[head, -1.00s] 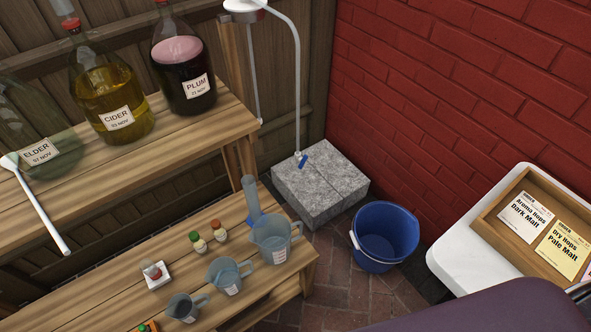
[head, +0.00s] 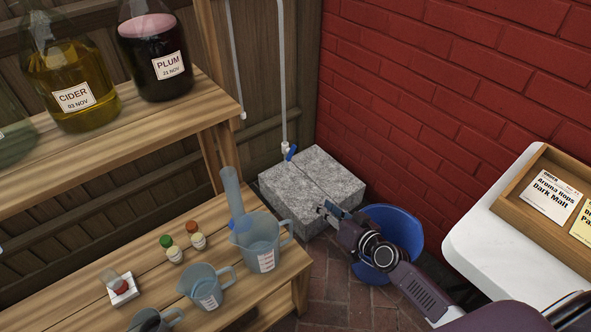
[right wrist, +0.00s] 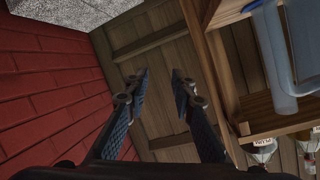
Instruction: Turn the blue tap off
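The blue tap (head: 291,152) sits at the lower end of a thin white pipe (head: 283,80), just above the grey stone block (head: 312,183) in the corner. My right gripper (head: 327,209) is in front of the block, below and to the right of the tap and apart from it. In the right wrist view the two fingers of the right gripper (right wrist: 157,76) are spread with nothing between them. The tap does not show in the right wrist view. My left gripper is in neither view.
A blue bucket (head: 402,228) stands behind my right arm. The wooden bench (head: 210,312) at left carries measuring jugs, a cylinder and small bottles. Large bottles stand on the shelf (head: 140,118) above. A white table (head: 480,245) is at right, against the red brick wall (head: 430,80).

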